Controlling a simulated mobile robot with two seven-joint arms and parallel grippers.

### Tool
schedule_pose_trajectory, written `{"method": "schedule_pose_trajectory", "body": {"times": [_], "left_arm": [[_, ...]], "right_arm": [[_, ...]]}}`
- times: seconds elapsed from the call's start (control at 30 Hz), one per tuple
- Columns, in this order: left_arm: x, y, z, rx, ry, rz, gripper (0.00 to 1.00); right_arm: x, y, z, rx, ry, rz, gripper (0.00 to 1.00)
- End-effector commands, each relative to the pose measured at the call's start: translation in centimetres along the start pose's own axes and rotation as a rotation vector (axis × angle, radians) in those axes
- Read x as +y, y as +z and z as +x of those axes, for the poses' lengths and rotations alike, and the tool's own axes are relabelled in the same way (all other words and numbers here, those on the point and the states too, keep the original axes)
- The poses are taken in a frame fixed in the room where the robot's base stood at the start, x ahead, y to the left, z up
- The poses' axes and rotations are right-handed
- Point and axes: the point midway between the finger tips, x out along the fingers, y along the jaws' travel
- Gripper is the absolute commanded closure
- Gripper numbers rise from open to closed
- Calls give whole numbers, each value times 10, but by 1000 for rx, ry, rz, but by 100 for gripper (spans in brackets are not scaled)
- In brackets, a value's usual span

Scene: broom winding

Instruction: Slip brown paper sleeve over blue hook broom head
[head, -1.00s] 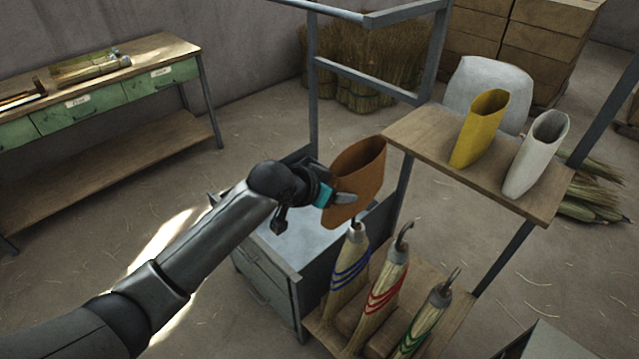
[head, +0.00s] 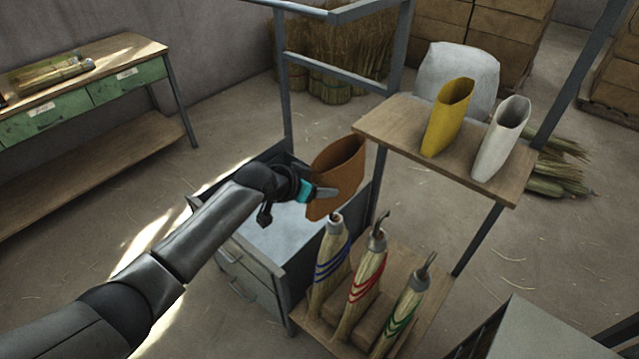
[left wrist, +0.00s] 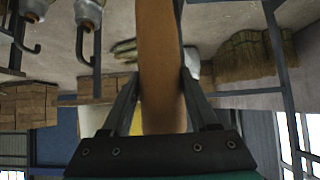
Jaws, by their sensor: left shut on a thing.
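The brown paper sleeve (head: 340,172) is a flat, open-topped pocket. My left gripper (head: 322,192) is shut on its near-left side and holds it upright in the air. In the left wrist view the sleeve (left wrist: 160,70) stands edge-on between the two fingers (left wrist: 160,105). The broom with blue bands (head: 331,264) stands upright in the rack just below the sleeve. Its tip is close to the sleeve's lower edge; the sleeve is not around it, and I cannot tell the exact gap. My right gripper is out of view.
A red-banded broom (head: 366,278) and a green-banded broom (head: 401,312) stand to the right of the blue one. A yellow sleeve (head: 447,118) and a white sleeve (head: 500,140) stand on the wooden shelf (head: 400,125). Metal posts (head: 286,110) rise beside the sleeve.

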Motion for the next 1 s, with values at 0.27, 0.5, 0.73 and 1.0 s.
{"method": "schedule_pose_trajectory", "body": {"times": [0.27, 0.5, 0.73, 1.0], "left_arm": [[0, 1, 1, 0, 0, 0, 77], [0, 9, 8, -1, 1, 0, 77], [0, 18, 16, -1, 1, 0, 77], [0, 28, 24, 0, 1, 0, 77]], "right_arm": [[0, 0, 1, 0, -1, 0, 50], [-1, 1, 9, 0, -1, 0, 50], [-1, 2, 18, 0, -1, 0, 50], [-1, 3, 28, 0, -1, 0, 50]]}}
